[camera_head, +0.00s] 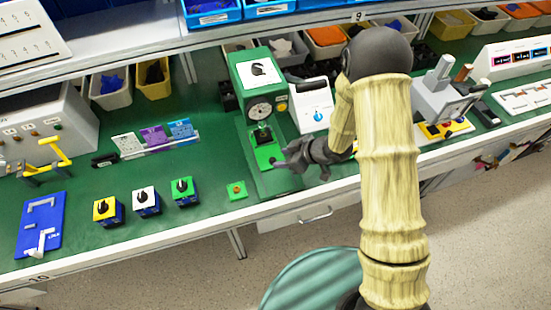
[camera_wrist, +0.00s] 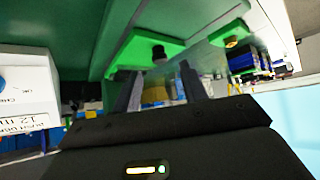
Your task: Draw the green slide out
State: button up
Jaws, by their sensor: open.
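The green slide (camera_head: 267,155) is a bright green plate at the foot of the tall green machine (camera_head: 251,72). In the wrist view the slide (camera_wrist: 130,52) carries a small black knob (camera_wrist: 158,52). My gripper (camera_head: 279,164) is at the slide's right front side in the head view and hides part of it. In the wrist view my gripper (camera_wrist: 161,70) is open, with the knob appearing between its two fingertips and a little beyond them. Nothing is held. I cannot tell whether a finger touches the knob.
A small green button box (camera_head: 237,190) sits left of the machine's base. Green, white and yellow switch boxes (camera_head: 146,201) stand further left. A white device with a blue dial (camera_head: 314,112) stands close behind my gripper. The bench's front edge (camera_head: 225,216) is near.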

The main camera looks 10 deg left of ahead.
aim_at(274, 159)
jog(key=x, duration=0.4)
jog(key=shift+f, duration=0.15)
jog(key=shift+a, duration=0.1)
grip_shut()
